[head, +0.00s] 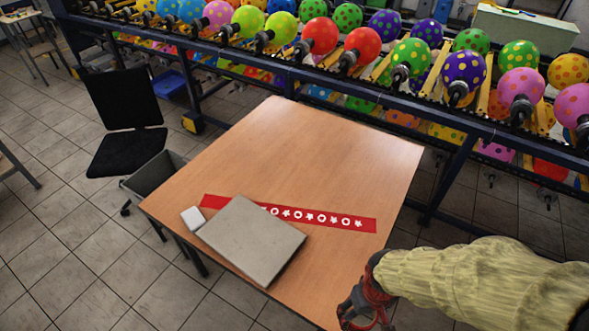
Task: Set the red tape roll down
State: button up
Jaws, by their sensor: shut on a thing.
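My gripper (364,308) is at the bottom edge of the head view, by the table's front right corner. It is shut on the red tape roll (378,323), of which only a small red curved part shows low between the dark fingers. The rest of the roll is hidden or cut off by the picture's edge. The wooden table (310,150) lies to the left of and beyond the gripper. I cannot tell how high the roll is above the tabletop or whether it touches it.
A grey flat box (252,240) lies on the table over a red strip with white shapes (340,220), beside a small white block (193,218). The table's far half is clear. A grey bin (155,175) and black chair (123,125) stand left; a balloon rack (400,100) runs behind.

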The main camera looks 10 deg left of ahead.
jog(key=shift+s+a+r, duration=0.15)
jog(key=shift+s+r, duration=0.05)
jog(key=shift+s, duration=0.25)
jog(key=b, duration=0.5)
send_over(342, 288)
jog(key=f, duration=0.9)
jog(key=shift+s+f, duration=0.2)
jog(key=shift+s, duration=0.15)
jog(key=shift+w+f, duration=0.3)
jog(key=shift+f, duration=0.1)
jog(key=shift+f+b, duration=0.9)
jog(key=shift+f, duration=0.5)
jog(key=shift+f, duration=0.15)
jog(key=o, duration=1.2)
